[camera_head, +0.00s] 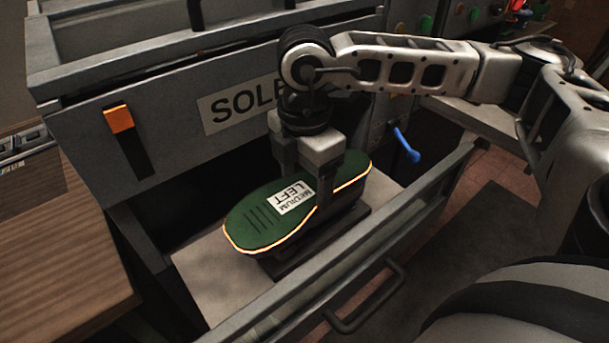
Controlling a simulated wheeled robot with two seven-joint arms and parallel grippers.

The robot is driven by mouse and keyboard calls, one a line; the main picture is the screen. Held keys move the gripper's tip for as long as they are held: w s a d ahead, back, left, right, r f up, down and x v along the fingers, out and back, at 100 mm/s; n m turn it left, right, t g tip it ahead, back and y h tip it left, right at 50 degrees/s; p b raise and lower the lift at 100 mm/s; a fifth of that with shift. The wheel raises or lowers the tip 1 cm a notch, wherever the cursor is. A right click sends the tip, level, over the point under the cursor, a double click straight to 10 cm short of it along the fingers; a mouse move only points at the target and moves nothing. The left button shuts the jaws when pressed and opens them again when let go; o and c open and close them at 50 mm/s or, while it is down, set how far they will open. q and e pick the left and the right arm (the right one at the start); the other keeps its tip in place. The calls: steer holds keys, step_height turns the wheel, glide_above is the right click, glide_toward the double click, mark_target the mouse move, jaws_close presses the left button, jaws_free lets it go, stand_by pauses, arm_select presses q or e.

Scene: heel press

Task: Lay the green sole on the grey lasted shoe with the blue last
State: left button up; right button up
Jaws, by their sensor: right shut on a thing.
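The green sole (262,222) has a white label reading MEDIUM LEFT and a bright orange-yellow edge. It lies roughly level in the open drawer, over a dark block (290,264). I cannot tell whether it touches the block. My right gripper (311,188) comes down from above and is shut across the middle of the sole, one finger on its near side. The far finger is partly hidden. My left gripper is not in view. The grey lasted shoe and the blue last do not show.
The open drawer has a front wall (335,262) with a handle (368,300) facing me. Behind stands the grey cabinet (175,110) with a sign partly hidden by my right arm. A wooden surface (62,250) is at left. A blue lever (406,146) sticks out behind the drawer.

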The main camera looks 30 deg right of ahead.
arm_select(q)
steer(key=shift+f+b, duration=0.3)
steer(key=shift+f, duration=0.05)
arm_select(e)
steer(key=shift+f, duration=0.35)
steer(key=o, duration=1.1)
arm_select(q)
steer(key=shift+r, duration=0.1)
arm_select(e)
step_height(320, 180, up, 5)
steer(key=shift+r, duration=0.1)
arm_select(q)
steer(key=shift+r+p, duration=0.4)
arm_select(e)
step_height(320, 180, up, 11)
steer(key=shift+f, duration=0.1)
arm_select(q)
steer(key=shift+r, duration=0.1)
